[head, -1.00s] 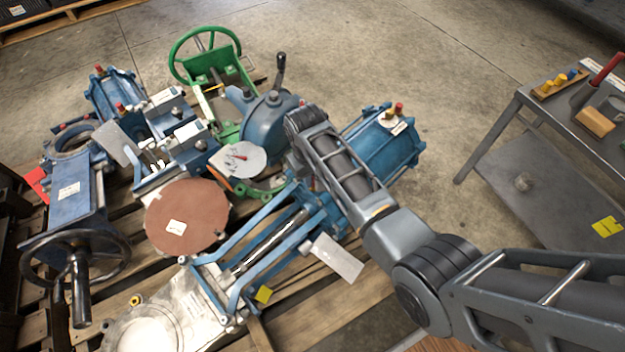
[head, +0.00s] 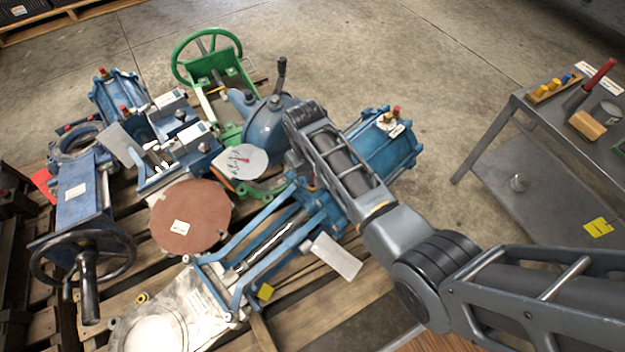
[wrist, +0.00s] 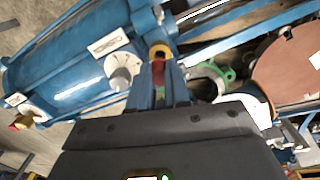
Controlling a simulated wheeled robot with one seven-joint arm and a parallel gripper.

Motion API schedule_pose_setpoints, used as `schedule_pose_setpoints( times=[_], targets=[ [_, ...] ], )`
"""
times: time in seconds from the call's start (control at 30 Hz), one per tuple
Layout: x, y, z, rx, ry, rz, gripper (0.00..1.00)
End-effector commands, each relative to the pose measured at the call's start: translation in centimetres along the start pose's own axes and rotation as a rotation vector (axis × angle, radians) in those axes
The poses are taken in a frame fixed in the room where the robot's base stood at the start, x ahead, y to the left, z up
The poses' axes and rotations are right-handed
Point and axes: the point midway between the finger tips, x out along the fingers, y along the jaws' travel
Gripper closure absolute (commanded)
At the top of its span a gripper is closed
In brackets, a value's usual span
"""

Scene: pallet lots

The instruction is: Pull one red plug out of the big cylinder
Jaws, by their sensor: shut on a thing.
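The big blue cylinder (head: 378,150) lies on the pallet beyond my forearm. It also fills the upper left of the wrist view (wrist: 75,62). A red plug (head: 396,111) with a brass fitting shows at its far end; it also shows at the lower left of the wrist view (wrist: 20,122). At the cylinder's near end, my gripper (wrist: 158,82) is shut on a second red plug (wrist: 158,68), by an orange-yellow ring (wrist: 160,51). Whether this plug is still seated I cannot tell. My arm hides most of the gripper in the head view.
Blue frame bars (head: 265,250), a brown disc (head: 190,217), a green handwheel (head: 205,58) and other valve parts crowd the pallet. A grey table (head: 530,140) with tools stands at right. Bare floor lies between pallet and table.

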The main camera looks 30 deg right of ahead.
Motion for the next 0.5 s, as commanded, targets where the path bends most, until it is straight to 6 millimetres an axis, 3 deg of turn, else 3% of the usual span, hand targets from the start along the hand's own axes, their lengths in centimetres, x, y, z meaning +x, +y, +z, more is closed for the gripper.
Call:
schedule_pose_setpoints(
  times=[0.5],
  targets=[
    [-2.0,0.0,0.0,0.0,0.0,0.0,1.0]
  ],
)
